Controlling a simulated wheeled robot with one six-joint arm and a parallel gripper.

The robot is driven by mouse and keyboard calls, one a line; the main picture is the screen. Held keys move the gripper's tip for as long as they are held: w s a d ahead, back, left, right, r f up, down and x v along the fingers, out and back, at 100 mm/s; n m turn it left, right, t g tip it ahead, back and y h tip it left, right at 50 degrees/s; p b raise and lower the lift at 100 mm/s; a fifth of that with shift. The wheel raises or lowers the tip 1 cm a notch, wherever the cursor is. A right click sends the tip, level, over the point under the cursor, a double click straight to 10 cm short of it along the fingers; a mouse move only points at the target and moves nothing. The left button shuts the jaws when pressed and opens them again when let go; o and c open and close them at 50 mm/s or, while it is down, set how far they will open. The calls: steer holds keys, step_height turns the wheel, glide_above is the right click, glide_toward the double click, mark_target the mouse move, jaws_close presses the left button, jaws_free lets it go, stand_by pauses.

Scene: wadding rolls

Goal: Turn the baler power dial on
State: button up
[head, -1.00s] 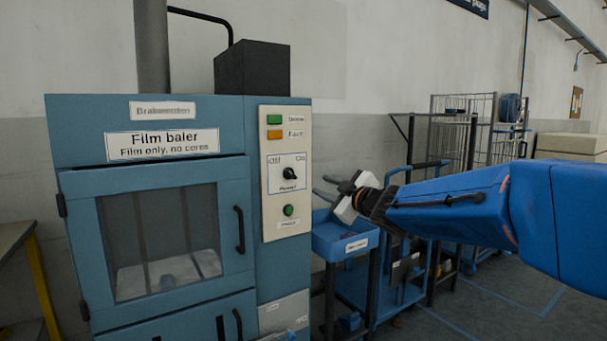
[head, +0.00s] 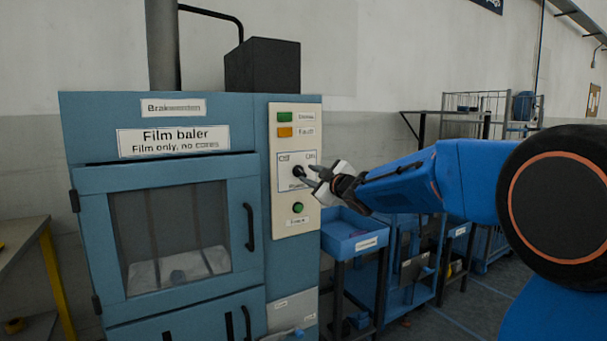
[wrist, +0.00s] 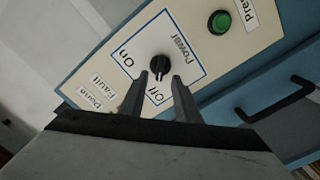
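The power dial (head: 298,171) is a round black knob on the baler's cream control panel (head: 290,235), between the labels Off at left and On at right. In the wrist view the dial (wrist: 160,68) sits just ahead of the fingertips, in line with the gap between them. My gripper (head: 307,178) is at the panel from the right, and its fingers (wrist: 160,80) are apart with nothing gripped between them. I cannot tell whether the fingers touch the dial. The dial's pointer is too small to read surely.
A green button (head: 298,208) sits below the dial. Green (head: 284,117) and orange (head: 285,132) lights sit above it. The baler door handle (head: 249,228) stands out to the left. A blue tray trolley (head: 350,240) stands right of the baler, below my arm.

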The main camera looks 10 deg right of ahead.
mark_target(302, 172)
steer(key=shift+x, duration=2.25)
steer(key=shift+c, duration=0.6)
jaws_close()
